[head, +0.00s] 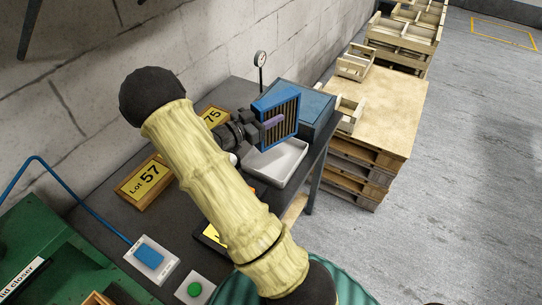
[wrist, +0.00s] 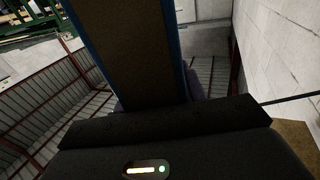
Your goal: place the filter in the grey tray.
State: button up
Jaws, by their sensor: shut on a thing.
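The filter (head: 281,113) is a blue-framed panel with brown slats and a purple tab. My gripper (head: 262,124) is shut on it and holds it upright above the grey tray (head: 278,168), apart from the tray as far as I can tell. In the wrist view the filter (wrist: 130,45) stands up large in front of the camera with its blue edges. The fingertips are largely hidden there. The grey tray lies on the dark bench, partly hidden behind my arm, and its visible inside looks empty.
A blue box (head: 306,103) stands on the bench right behind the filter. A gauge (head: 260,60) rises at the back. A pallet stack (head: 376,110) with wooden crates is beyond the bench.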

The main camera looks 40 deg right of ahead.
aim_at(270, 140)
jog(key=shift+s+r, duration=0.1)
notch_tip(270, 140, down, 6)
jog(key=b, duration=0.4)
jog(key=shift+f+b, duration=0.2)
jog(key=shift+b, duration=0.2)
notch_tip(270, 140, down, 4)
jog(key=b, duration=0.3)
jog(key=shift+r, duration=0.15)
jog(key=o, duration=1.1)
